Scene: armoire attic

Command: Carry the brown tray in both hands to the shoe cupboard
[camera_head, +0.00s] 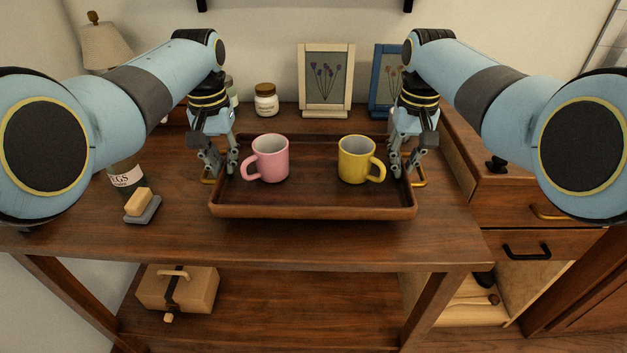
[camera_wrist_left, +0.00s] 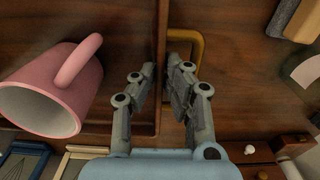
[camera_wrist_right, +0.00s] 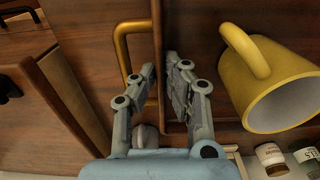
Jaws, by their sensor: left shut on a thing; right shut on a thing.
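The brown tray (camera_head: 312,211) is at the table's middle; a dark shadow shows under its front edge, and I cannot tell whether it touches the table. A pink mug (camera_head: 270,160) and a yellow mug (camera_head: 357,161) stand upright in it. My left gripper (camera_head: 221,172) is shut on the tray's left wall by a brass handle (camera_wrist_left: 190,42). My right gripper (camera_head: 404,172) is shut on the right wall by another brass handle (camera_wrist_right: 128,45). The mugs show beside the fingers in the wrist views. I cannot tell which furniture is the shoe cupboard.
A jar (camera_head: 266,100) and picture frames (camera_head: 325,82) stand behind the tray. A drawer cabinet (camera_head: 535,245) stands right. A box (camera_head: 178,290) sits on the lower shelf.

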